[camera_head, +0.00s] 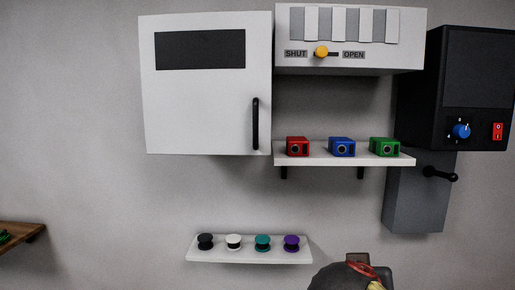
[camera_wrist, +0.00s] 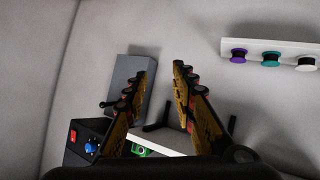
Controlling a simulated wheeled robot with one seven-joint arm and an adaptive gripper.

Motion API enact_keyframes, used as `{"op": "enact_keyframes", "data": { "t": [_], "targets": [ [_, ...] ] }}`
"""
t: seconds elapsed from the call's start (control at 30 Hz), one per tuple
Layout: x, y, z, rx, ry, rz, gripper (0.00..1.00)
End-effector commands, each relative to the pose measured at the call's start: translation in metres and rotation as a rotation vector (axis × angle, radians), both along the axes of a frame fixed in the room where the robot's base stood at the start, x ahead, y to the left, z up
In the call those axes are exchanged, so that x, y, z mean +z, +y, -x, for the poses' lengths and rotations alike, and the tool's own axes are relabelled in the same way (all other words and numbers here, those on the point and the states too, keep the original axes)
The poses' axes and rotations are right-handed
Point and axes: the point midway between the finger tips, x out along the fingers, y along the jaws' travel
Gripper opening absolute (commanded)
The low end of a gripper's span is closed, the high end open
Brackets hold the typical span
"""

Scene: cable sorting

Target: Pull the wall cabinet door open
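The white wall cabinet (camera_head: 195,105) hangs at the upper left in the head view. Its door looks shut, with a dark panel near the top and a black vertical handle (camera_head: 255,123) at its lower right edge. In the wrist view, the two fingers of my gripper (camera_wrist: 162,85) stand wide apart with nothing between them. The cabinet and its handle are not in the wrist view. In the head view only part of my arm shows at the bottom, well below and right of the handle.
A shelf (camera_head: 345,160) with red, blue and green blocks sits right of the handle, under a vent box (camera_head: 350,57) with a yellow slider. A black box (camera_head: 475,90) and grey box (camera_head: 415,195) with a lever hang right. A lower shelf (camera_head: 250,257) holds several spools.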

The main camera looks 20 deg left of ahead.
Motion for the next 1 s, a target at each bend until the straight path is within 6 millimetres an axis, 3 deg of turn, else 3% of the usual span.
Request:
{"op": "enact_keyframes", "data": {
  "t": [0.03, 0.2, 0.3, 0.43, 0.53, 0.63, 0.77, 1.0],
  "targets": [
    [0.044, 0.027, -0.011, 0.026, -0.055, -0.002, 0.26],
    [0.148, 0.114, -0.033, 0.101, -0.263, -0.053, 0.26],
    [0.201, 0.164, -0.035, 0.154, -0.371, -0.099, 0.26],
    [0.251, 0.216, -0.030, 0.213, -0.476, -0.159, 0.26],
    [0.273, 0.241, -0.025, 0.245, -0.525, -0.193, 0.26],
    [0.283, 0.254, -0.024, 0.261, -0.550, -0.210, 0.26],
    [0.285, 0.257, -0.033, 0.263, -0.557, -0.214, 0.26],
    [0.286, 0.257, -0.070, 0.261, -0.556, -0.212, 0.26]
  ]
}}
